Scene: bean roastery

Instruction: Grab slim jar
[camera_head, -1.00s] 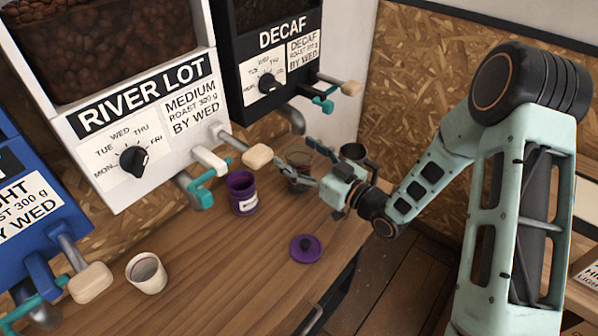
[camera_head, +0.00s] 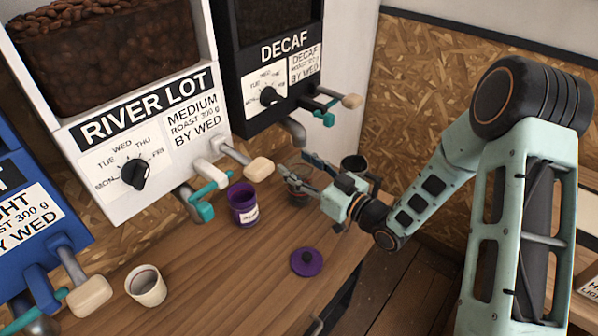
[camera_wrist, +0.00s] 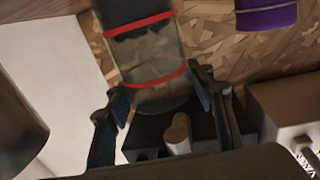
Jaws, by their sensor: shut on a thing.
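The slim jar (camera_head: 299,187) is clear glass with dark contents low in it. It is at the back of the counter, below the DECAF dispenser. My gripper (camera_head: 303,174) reaches in from the right, with its fingers on either side of the jar. In the wrist view, the jar (camera_wrist: 150,68) shows red bands and sits between the fingertips of my gripper (camera_wrist: 162,92), which is shut on it. Part of the jar is hidden by the fingers in the head view. I cannot tell whether its base touches the counter.
A purple canister (camera_head: 243,206) stands left of the jar, and a purple lid (camera_head: 306,264) lies in front. A white cup (camera_head: 146,286) stands front left. Dispenser levers (camera_head: 259,169) overhang the counter.

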